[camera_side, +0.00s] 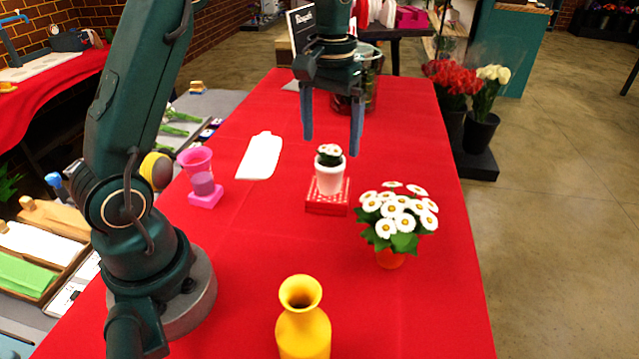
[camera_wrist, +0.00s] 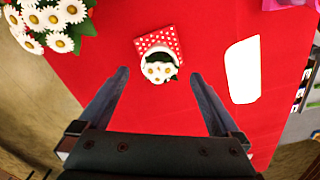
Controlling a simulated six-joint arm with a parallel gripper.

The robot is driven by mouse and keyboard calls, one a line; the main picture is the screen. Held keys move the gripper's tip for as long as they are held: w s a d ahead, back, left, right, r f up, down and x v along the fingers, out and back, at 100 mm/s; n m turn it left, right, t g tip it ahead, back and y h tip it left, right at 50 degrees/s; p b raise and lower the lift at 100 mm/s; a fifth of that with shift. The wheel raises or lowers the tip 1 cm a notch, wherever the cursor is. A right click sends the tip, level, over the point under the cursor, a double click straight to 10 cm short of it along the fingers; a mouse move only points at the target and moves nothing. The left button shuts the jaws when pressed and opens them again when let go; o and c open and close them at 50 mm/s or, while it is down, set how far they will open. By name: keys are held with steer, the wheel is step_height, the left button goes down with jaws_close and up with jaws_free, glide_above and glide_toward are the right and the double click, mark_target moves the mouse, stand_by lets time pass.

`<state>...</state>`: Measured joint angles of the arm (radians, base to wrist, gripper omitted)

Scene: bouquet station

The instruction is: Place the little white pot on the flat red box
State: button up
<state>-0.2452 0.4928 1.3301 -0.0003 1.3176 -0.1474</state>
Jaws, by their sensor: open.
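The little white pot (camera_side: 329,179) holds a small plant with white flowers. It stands upright on the flat red box (camera_side: 326,207), which has white dots. In the wrist view the pot's flowers (camera_wrist: 158,71) hide most of the pot, and the dotted box (camera_wrist: 156,38) shows behind them. My gripper (camera_side: 332,139) is open and empty, with its fingers pointing down. It hangs above the pot, apart from it. In the wrist view my fingertips (camera_wrist: 158,74) lie to either side of the flowers, with clear gaps.
An orange pot of white daisies (camera_side: 390,258) stands right of the box. A yellow vase (camera_side: 303,325) is in front. A pink cup (camera_side: 201,172) on a pink block and a white flat board (camera_side: 260,156) lie left. A glass vessel (camera_side: 370,88) stands behind my gripper.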

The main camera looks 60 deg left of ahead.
step_height(320, 180, up, 6)
steer(key=s+d+r+m+t, duration=0.3)
steer(key=s+d, duration=0.2)
steer(key=s, duration=0.3)
steer(key=s+d+f+m+t, duration=0.1)
steer(key=s+d+f+t, duration=0.1)
steer(key=s+f, duration=0.3)
steer(key=s+d, duration=0.1)
steer(key=s, duration=0.2)
steer(key=shift+s+f+m+t, duration=0.15)
steer(key=shift+f+m+t, duration=0.15)
steer(key=shift+f, duration=0.05)
